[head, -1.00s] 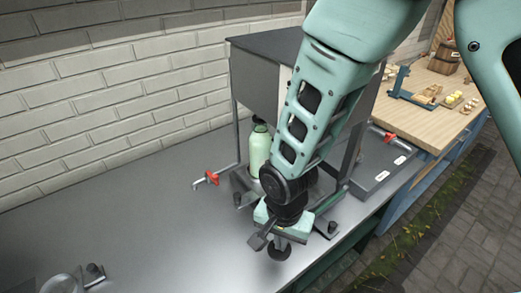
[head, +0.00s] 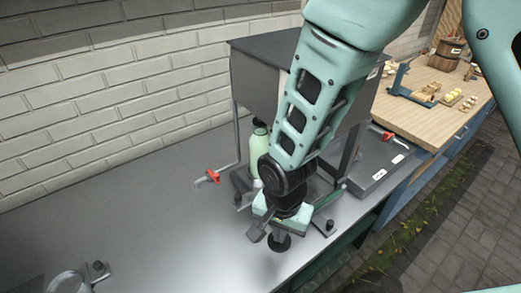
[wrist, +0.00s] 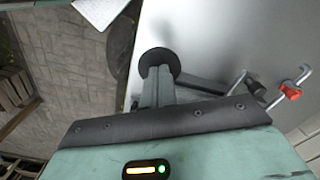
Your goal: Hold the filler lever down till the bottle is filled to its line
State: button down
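The filler (head: 262,82) is a grey box on legs with a dark top, in the middle of the head view. A pale green bottle (head: 259,148) with a dark cap or neck stands under it, partly behind my arm; its line and fill level cannot be made out. My gripper (head: 279,232) points down in front of the filler, its fingers together. A black round pad (head: 279,243) lies right at the fingertips and also shows in the wrist view (wrist: 160,60), with a dark bar running right from it, apparently the lever. Whether the fingers press it is unclear.
A red-handled tap (head: 211,177) is left of the filler, and another red handle (head: 388,136) is on the right. A wooden table (head: 425,112) stands beyond.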

jog(key=shift+s+r+p, duration=0.1)
jog(key=shift+r+p, duration=0.45)
jog(key=shift+r, duration=0.35)
jog(key=shift+r+p, duration=0.9)
jog(key=shift+r, duration=0.2)
notch_tip(320, 180, up, 6)
jog(key=p, duration=0.5)
